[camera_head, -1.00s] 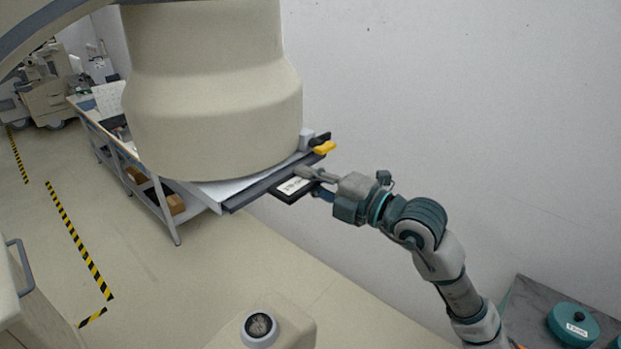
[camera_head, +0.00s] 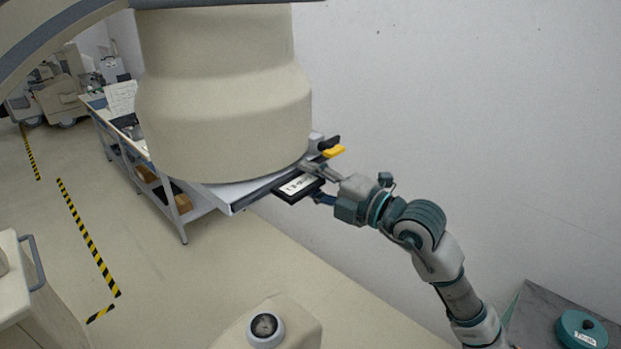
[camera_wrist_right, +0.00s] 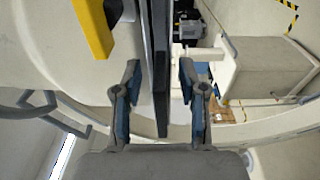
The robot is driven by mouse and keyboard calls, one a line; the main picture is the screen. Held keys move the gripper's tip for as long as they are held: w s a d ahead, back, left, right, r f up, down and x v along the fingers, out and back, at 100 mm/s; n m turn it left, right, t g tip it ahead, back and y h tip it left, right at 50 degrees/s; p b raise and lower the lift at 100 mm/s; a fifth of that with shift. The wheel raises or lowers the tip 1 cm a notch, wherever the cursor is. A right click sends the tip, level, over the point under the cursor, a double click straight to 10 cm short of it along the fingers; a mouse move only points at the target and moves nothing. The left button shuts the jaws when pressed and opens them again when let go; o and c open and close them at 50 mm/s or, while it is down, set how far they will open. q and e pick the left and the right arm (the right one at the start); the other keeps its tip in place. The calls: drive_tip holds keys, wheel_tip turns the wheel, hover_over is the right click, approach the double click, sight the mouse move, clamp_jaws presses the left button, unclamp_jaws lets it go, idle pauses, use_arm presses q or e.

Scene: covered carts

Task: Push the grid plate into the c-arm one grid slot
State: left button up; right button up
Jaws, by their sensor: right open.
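The grid plate (camera_head: 287,195) is a thin dark plate with a white label. It sits at the edge of the c-arm housing (camera_head: 225,90), a large beige cylinder, along the grey slot rail (camera_head: 262,192) under it. Part of the plate sticks out towards my right gripper; the rest is hidden. My right gripper (camera_head: 316,184) is open, with its fingers at the plate's outer end. In the right wrist view, the blue-padded fingers (camera_wrist_right: 160,100) stand apart on either side of a dark plate edge (camera_wrist_right: 161,100), with gaps visible on both sides. My left gripper is not in view.
A yellow handle (camera_head: 333,152) juts out beside the slot; it also shows in the wrist view (camera_wrist_right: 92,27). A long table (camera_head: 185,210) stands behind the c-arm. A teal round object (camera_head: 581,330) lies at lower right. The wall is close at right.

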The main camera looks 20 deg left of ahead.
drive_tip(key=v, duration=1.2)
